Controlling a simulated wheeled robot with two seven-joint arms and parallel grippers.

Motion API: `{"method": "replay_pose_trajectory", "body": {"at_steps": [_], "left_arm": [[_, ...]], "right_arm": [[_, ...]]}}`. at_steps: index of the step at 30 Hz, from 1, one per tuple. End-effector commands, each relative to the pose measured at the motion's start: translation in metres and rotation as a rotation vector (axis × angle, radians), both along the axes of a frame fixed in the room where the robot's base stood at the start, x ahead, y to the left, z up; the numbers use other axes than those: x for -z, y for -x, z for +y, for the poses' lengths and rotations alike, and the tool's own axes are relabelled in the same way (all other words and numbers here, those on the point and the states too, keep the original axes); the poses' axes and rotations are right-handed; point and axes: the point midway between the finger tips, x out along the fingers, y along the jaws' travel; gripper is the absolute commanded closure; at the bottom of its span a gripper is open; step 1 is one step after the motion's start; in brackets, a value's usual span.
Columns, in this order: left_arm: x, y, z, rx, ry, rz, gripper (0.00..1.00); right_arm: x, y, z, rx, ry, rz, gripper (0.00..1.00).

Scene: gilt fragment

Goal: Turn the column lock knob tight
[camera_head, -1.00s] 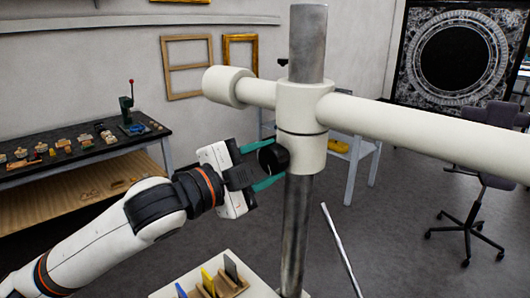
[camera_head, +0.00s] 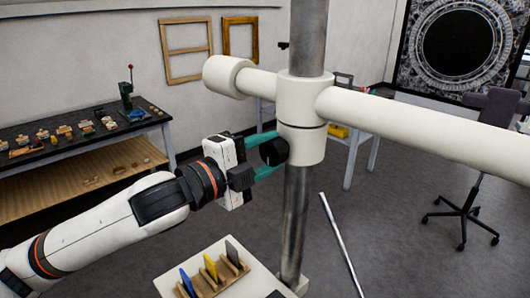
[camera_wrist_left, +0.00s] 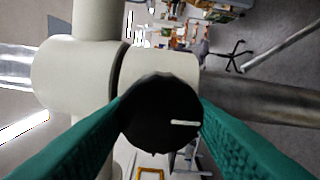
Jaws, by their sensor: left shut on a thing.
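The black column lock knob (camera_head: 273,152) sticks out from the left side of the cream clamp collar (camera_head: 302,142) on the grey metal column (camera_head: 296,215). My left gripper (camera_head: 268,154) reaches in from the left, its green fingers shut on the knob from above and below. In the left wrist view the knob (camera_wrist_left: 160,112) sits between the two green fingers, and its white mark line points right. The collar (camera_wrist_left: 85,75) shows behind the knob. My right gripper is not in view.
A thick cream arm (camera_head: 420,118) runs right from the collar, with a short stub at left. A small wooden rack (camera_head: 215,280) with coloured plates stands on a white top below. A dark workbench (camera_head: 75,140) stands at the left.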

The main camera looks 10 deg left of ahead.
Motion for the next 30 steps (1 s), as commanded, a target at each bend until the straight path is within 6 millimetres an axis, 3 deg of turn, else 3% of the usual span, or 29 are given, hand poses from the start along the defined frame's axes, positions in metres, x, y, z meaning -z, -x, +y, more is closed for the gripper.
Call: {"method": "replay_pose_trajectory", "body": {"at_steps": [4, 5, 8, 20, 29, 30], "left_arm": [[0.002, 0.0, 0.0, 0.001, -0.001, 0.004, 0.76], [0.002, 0.0, 0.0, 0.001, -0.001, 0.004, 0.48], [0.001, 0.0, 0.0, 0.0, 0.0, 0.004, 0.32], [0.002, 0.006, 0.005, -0.002, 0.0, 0.002, 0.32], [0.006, 0.054, 0.036, -0.002, -0.007, 0.001, 0.32], [0.009, 0.052, 0.036, -0.004, 0.0, -0.004, 0.32]], "right_arm": [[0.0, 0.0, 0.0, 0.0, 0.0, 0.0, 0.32], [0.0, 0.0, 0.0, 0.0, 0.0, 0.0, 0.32], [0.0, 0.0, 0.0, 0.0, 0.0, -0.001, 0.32], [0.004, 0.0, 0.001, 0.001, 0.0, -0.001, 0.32], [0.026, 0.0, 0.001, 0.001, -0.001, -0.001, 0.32], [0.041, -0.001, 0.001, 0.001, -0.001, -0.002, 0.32]]}}
